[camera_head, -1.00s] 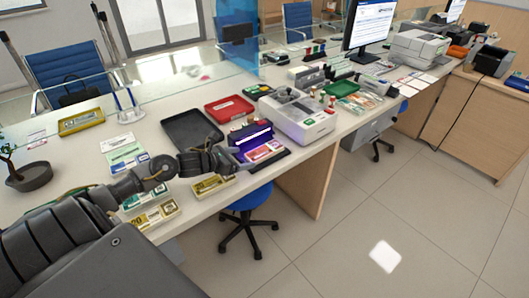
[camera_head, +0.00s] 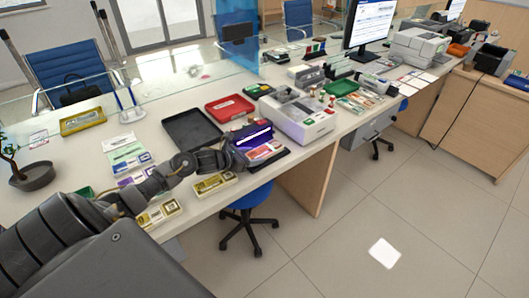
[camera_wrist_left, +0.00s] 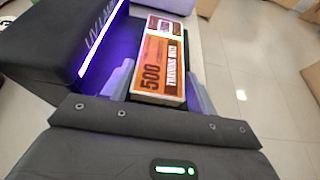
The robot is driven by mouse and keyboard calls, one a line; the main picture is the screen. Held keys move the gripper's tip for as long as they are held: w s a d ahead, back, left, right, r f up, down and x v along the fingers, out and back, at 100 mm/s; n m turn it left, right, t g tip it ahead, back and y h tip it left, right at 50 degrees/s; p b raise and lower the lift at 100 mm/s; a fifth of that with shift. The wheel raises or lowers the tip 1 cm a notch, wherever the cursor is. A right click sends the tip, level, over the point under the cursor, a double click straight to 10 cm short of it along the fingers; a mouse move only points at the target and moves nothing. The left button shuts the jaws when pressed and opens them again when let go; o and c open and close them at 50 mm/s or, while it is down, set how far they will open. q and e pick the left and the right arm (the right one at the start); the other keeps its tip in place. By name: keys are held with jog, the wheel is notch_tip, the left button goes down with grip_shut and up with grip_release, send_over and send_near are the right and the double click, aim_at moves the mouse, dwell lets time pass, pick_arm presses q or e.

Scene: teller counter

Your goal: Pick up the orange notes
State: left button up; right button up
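The orange notes (camera_wrist_left: 158,70) are a banded stack marked 500. They lie flat in front of the UV lamp (camera_wrist_left: 88,40), whose purple tube is lit. In the head view the notes (camera_head: 264,152) lie at the counter's front edge, partly hidden by my arm. My left gripper (camera_wrist_left: 158,88) reaches over their near end with one finger on each long side. The fingers are spread about the stack's width; firm contact cannot be made out. In the head view my left gripper (camera_head: 238,154) is beside the lamp (camera_head: 254,138). My right gripper is not in view.
A black tray (camera_head: 190,128) and a red tray (camera_head: 228,107) stand behind. A grey-white machine (camera_head: 298,113) stands right of the lamp. Yellow-banded notes (camera_head: 214,184) lie by my forearm at the counter edge. Open floor lies in front.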

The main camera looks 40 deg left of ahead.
pick_arm(q)
jog(key=c, duration=0.5)
jog(key=shift+r, duration=0.15)
jog(key=shift+c, duration=0.2)
jog(key=shift+r, duration=0.2)
notch_tip(320, 180, up, 2)
jog(key=shift+r+b, duration=0.15)
jog(key=shift+b, duration=0.6)
jog(key=w+d+r+b, duration=0.1)
jog(key=d+r, duration=0.9)
jog(key=d, duration=0.4)
jog(key=shift+w+b, duration=0.2)
jog(key=shift+b, duration=0.2)
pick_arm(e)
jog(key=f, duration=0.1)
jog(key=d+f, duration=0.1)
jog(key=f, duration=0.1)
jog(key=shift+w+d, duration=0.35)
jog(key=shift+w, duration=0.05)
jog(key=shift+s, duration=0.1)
